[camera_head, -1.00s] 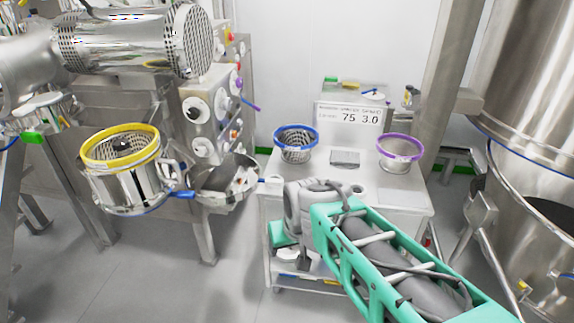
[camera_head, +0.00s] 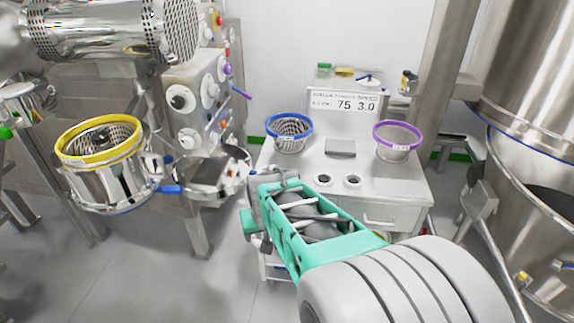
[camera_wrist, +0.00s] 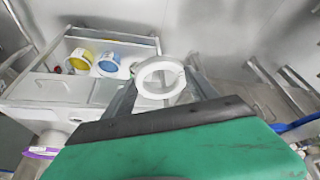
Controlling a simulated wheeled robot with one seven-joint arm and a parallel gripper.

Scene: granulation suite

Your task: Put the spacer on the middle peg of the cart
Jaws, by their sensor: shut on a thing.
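The spacer (camera_wrist: 141,80) is a white ring in the wrist view, seen face on with an open centre. My gripper (camera_wrist: 163,92) is shut on it, with a dark finger on either side. In the head view my green forearm reaches to the left front edge of the white cart (camera_head: 395,188), and the fingertips and spacer cannot be made out clearly. I cannot make out the middle peg in either view.
A yellow-rimmed vessel (camera_head: 100,185) and machine panel (camera_head: 195,95) are left. A large steel vessel (camera_head: 540,70) is right. Yellow and blue round pieces (camera_wrist: 108,62) show in the wrist view.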

